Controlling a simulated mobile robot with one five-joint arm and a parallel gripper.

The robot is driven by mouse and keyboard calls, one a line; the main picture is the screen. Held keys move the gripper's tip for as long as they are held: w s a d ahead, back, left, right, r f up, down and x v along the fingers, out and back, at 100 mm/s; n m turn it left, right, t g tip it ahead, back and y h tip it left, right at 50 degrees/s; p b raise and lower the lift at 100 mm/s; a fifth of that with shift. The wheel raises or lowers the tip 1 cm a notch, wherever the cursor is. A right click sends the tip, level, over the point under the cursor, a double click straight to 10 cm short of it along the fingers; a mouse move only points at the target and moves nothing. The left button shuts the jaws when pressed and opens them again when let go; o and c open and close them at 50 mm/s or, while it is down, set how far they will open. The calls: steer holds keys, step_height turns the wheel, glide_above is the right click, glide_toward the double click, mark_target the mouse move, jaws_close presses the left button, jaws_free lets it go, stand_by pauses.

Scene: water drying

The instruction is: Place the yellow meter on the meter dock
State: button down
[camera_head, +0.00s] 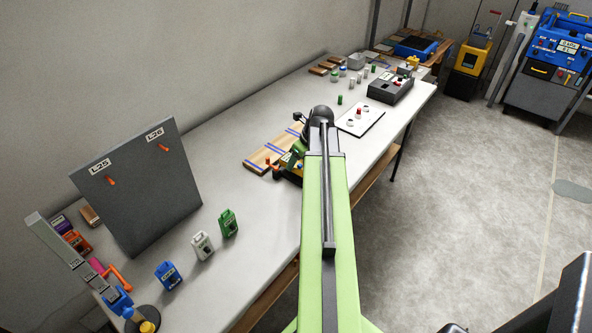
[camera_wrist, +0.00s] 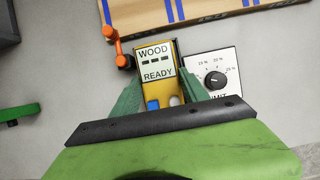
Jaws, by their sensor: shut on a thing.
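The yellow meter (camera_wrist: 167,88) shows in the wrist view with a label reading "WOOD READY", a blue button and a pale button. My gripper (camera_wrist: 158,95) has its green fingers shut on the meter's two sides. In the head view my gripper (camera_head: 290,161) is over the bench beside the striped boards, mostly hidden by my arm. An orange-handled part (camera_wrist: 112,42) with a black end sits at the meter's upper left; I cannot tell whether it touches. I cannot make out which thing is the meter dock, or whether the meter rests on anything.
A white dial panel (camera_wrist: 211,76) is close to the meter's right. Wooden boards with blue stripes (camera_head: 266,157) lie just beyond. A grey upright board (camera_head: 137,187) and small blue, white and green containers stand at the near left. A black box (camera_head: 390,90) is farther back.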

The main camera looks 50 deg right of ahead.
step_height(320, 180, down, 3)
steer(key=shift+b, duration=0.8)
steer(key=shift+r, duration=0.25)
steer(key=shift+f, duration=0.1)
steer(key=c, duration=1)
jaws_free()
steer(key=shift+f, duration=0.15)
steer(key=o, duration=0.4)
steer(key=shift+r, duration=0.2)
